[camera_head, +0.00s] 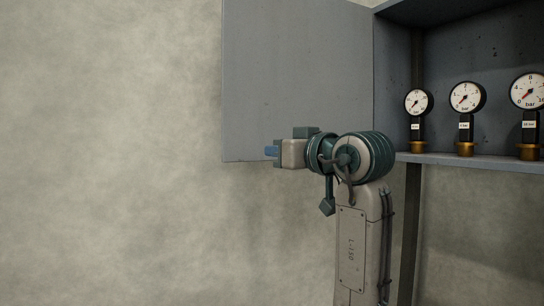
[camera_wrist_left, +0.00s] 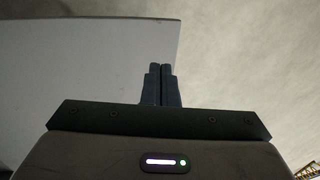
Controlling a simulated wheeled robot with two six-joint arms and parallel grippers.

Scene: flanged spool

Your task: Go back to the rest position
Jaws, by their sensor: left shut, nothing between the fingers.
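My left gripper (camera_head: 271,151) is raised in the middle of the head view, its fingers pointing left. It is in front of the lower part of the grey cabinet door. In the left wrist view its two dark blue fingers (camera_wrist_left: 160,84) are together, with nothing between them. Whether the fingers touch the door cannot be told from these frames. My right gripper is not in view.
The open grey cabinet door (camera_head: 297,70) hangs to the left of a grey cabinet (camera_head: 462,38). Several pressure gauges (camera_head: 466,97) stand on the cabinet's shelf (camera_head: 480,160). The bare wall (camera_head: 110,150) on the left is clear.

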